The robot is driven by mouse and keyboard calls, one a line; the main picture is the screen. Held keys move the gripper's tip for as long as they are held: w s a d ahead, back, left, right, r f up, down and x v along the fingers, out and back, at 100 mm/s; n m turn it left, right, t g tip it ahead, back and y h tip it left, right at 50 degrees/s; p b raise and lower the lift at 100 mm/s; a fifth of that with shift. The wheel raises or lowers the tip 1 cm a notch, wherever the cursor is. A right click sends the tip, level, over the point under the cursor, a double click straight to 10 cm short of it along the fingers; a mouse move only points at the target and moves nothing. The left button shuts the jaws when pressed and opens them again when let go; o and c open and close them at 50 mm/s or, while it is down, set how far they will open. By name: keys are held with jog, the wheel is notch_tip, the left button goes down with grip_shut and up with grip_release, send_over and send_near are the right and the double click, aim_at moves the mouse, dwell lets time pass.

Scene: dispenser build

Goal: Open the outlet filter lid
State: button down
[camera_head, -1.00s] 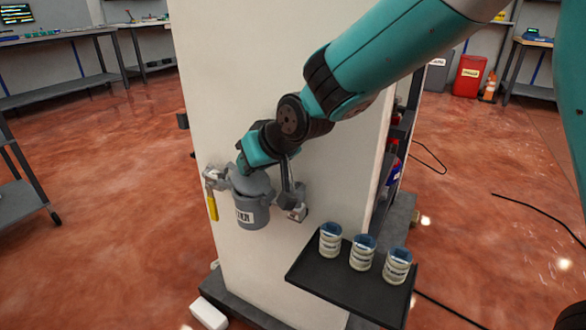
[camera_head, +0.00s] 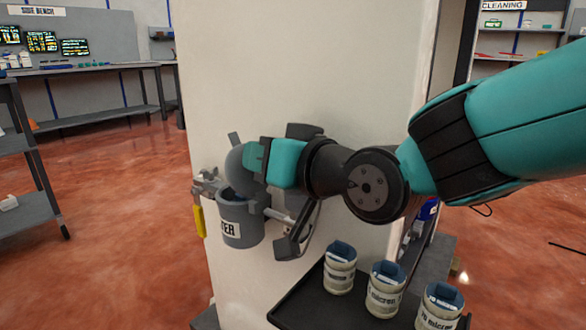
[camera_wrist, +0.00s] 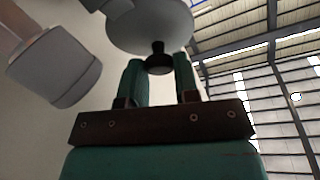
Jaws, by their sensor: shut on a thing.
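The grey outlet filter housing (camera_head: 240,222), with a partly hidden label, is mounted on the white column. Its grey round lid (camera_head: 236,168) is swung up and tilted at the back, and the cup's mouth shows open, with a dark blue inside. My gripper (camera_head: 252,158) is at the raised lid from the right; its fingertips are partly hidden in the head view. In the wrist view, the pale lid (camera_wrist: 150,22) has a black knob (camera_wrist: 159,58) between the teal fingers of my gripper (camera_wrist: 160,72), which are shut on it.
A yellow handle (camera_head: 199,221) hangs left of the housing. A dark tray (camera_head: 305,300) with three labelled cups, one of them nearest the housing (camera_head: 340,270), stands at lower right below my arm. A grey bracket (camera_head: 292,240) sits right of the housing. Open floor lies to the left.

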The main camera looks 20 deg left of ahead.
dwell(0.3)
jog(key=c, duration=0.9)
grip_release()
jog(key=shift+o, duration=0.2)
jog(key=p+v, duration=0.2)
jog(key=v, duration=1.5)
jog(key=shift+d, duration=0.2)
jog(key=shift+s+f, duration=0.1)
jog(key=shift+s, duration=0.05)
